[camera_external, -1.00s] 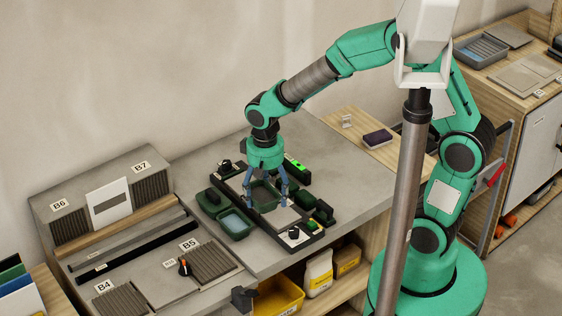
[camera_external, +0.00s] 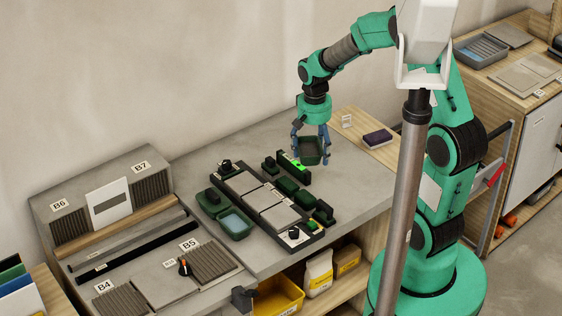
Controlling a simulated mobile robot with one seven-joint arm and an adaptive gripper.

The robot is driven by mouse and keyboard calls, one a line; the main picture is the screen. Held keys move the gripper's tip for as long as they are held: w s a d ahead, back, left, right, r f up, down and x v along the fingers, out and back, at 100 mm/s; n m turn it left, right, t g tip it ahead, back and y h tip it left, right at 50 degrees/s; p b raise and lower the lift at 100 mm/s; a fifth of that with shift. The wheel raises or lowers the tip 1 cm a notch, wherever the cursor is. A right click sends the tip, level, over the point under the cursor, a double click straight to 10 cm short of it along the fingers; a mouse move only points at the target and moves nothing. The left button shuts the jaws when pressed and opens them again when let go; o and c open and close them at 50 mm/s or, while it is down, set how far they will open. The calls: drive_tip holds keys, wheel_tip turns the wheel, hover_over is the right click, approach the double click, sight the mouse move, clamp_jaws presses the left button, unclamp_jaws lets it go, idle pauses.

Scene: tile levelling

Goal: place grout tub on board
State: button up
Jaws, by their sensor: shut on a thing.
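My gripper (camera_external: 311,158) is shut on a dark green grout tub (camera_external: 311,149). It points down, with a blue-grey finger on either side of the tub. The tub looks upright and appears held above the grey worktop, behind and right of the black tile frame. A light wooden board (camera_external: 352,125) lies at the right end of the worktop, just right of the tub. A dark purple block (camera_external: 377,138) and a small white card (camera_external: 347,120) are on the board.
The black frame (camera_external: 313,231) holds pale tiles (camera_external: 263,197). A level with a bright green patch (camera_external: 294,162) stands close to the held tub. Green trays, one with bluish contents (camera_external: 234,223), sit left of the frame. Bare worktop (camera_external: 350,185) lies right of the frame.

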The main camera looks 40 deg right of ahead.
drive_tip(key=s+d+m, duration=0.1)
drive_tip(key=d+m, duration=0.2)
drive_tip(key=d, duration=1.1)
wheel_tip(320, 180, down, 10)
drive_tip(key=shift+r, duration=0.1)
drive_tip(key=shift+w, duration=0.1)
drive_tip(key=w+d, duration=0.1)
drive_tip(key=w, duration=0.4)
drive_tip(key=w+d+f+b, duration=0.1)
drive_tip(key=w+d, duration=0.1)
drive_tip(key=w, duration=0.3)
drive_tip(key=w+d, duration=0.2)
drive_tip(key=w, duration=0.3)
drive_tip(key=shift+d+f+b, duration=0.15)
drive_tip(key=shift+f+b, duration=0.1)
drive_tip(key=shift+b, duration=0.15)
drive_tip(key=shift+f+b, duration=0.35)
drive_tip(key=shift+f, duration=1.4)
drive_tip(key=shift+f, duration=0.1)
